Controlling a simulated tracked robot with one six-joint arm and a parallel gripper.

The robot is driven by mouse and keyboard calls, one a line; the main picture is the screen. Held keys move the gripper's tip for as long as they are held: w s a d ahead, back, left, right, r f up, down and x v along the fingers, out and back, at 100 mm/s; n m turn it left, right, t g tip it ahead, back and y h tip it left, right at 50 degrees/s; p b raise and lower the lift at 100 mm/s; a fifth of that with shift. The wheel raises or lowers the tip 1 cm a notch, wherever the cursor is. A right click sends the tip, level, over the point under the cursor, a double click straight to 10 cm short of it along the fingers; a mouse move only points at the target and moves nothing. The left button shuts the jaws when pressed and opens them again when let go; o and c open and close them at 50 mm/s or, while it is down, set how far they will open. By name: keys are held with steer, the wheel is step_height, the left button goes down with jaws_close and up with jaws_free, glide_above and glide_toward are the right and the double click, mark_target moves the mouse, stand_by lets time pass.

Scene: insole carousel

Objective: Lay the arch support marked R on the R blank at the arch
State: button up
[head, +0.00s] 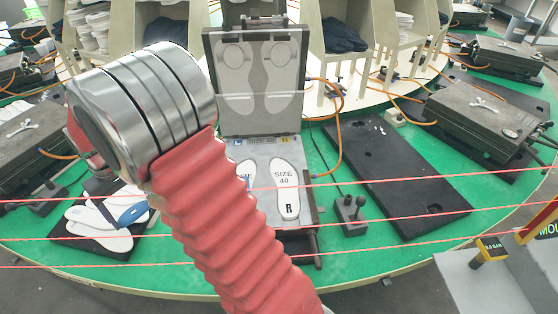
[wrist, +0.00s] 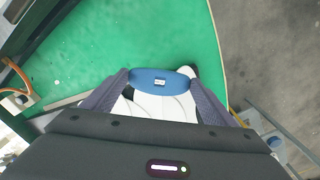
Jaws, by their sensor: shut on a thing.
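In the wrist view, my gripper (wrist: 160,82) is shut on a blue arch support (wrist: 145,76), with a finger at each end. Its small white label is too small to read. White insole pieces lie below it. The head view shows a blue piece (head: 132,214) over the white insoles (head: 97,238) at the left.
The press's raised lid (head: 258,75) stands behind the blanks. A black plate (head: 395,180) and a small lever box (head: 348,215) lie to the right on the green table. Red cords (head: 400,219) cross in front. An orange hose (head: 340,140) curves beside the press.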

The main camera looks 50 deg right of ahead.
steer(key=s+d+r+m, duration=0.1)
steer(key=s+d+m, duration=0.2)
steer(key=d+m, duration=0.65)
steer(key=s+d+r+m, duration=0.2)
steer(key=s+d+m, duration=0.7)
steer(key=s+d, duration=0.2)
steer(key=s+d+r+m, duration=0.1)
steer(key=s+d+m, duration=0.8)
steer(key=d, duration=0.6)
steer(key=shift+s+d+r, duration=0.4)
steer(key=shift+s, duration=0.5)
steer(key=shift+w, duration=0.1)
steer(key=shift+f, duration=0.15)
steer(key=shift+f, duration=4.15)
